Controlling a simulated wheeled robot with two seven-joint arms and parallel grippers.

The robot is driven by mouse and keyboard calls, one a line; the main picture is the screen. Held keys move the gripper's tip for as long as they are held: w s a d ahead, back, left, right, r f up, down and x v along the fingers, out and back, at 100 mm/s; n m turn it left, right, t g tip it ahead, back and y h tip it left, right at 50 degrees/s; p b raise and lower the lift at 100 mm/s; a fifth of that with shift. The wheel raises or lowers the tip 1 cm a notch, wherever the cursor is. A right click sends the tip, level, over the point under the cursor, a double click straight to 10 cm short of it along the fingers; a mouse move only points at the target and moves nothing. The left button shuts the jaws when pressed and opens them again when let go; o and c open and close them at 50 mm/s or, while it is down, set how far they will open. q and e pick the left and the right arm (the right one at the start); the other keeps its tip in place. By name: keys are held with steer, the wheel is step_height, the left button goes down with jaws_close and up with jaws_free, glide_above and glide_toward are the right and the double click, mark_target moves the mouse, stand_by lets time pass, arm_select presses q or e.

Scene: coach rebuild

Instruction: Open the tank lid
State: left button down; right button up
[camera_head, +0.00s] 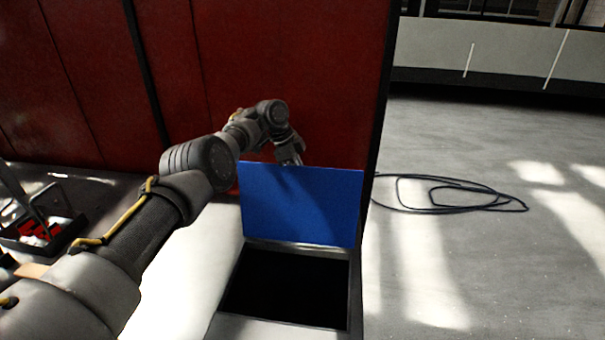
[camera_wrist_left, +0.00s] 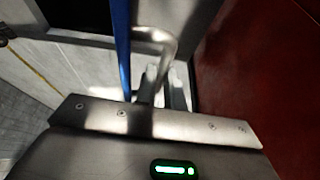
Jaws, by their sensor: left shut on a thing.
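The blue tank lid (camera_head: 302,205) stands roughly upright at the back edge of the tank (camera_head: 350,290), and the dark opening in front of it is uncovered. In the left wrist view the lid (camera_wrist_left: 122,45) shows edge-on, with a bent metal handle (camera_wrist_left: 168,42) on one side. My left gripper (camera_head: 292,158) is behind the lid's top edge in the head view, its fingertips partly hidden by the lid. In the wrist view the left gripper (camera_wrist_left: 163,90) is shut on the handle. My right gripper is not in view.
A red panel wall (camera_head: 290,70) rises close behind the lid and my left gripper. A dark box with red items (camera_head: 40,230) stands at the far left. A black coiled hose (camera_head: 450,195) lies on the floor at right, with open floor around it.

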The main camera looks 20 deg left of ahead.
arm_select(q)
steer(key=shift+a+f, duration=0.1)
steer(key=shift+a, duration=0.05)
steer(key=c, duration=1.5)
jaws_free()
steer(key=shift+w, duration=0.1)
steer(key=b+v, duration=0.2)
steer(key=v, duration=0.9)
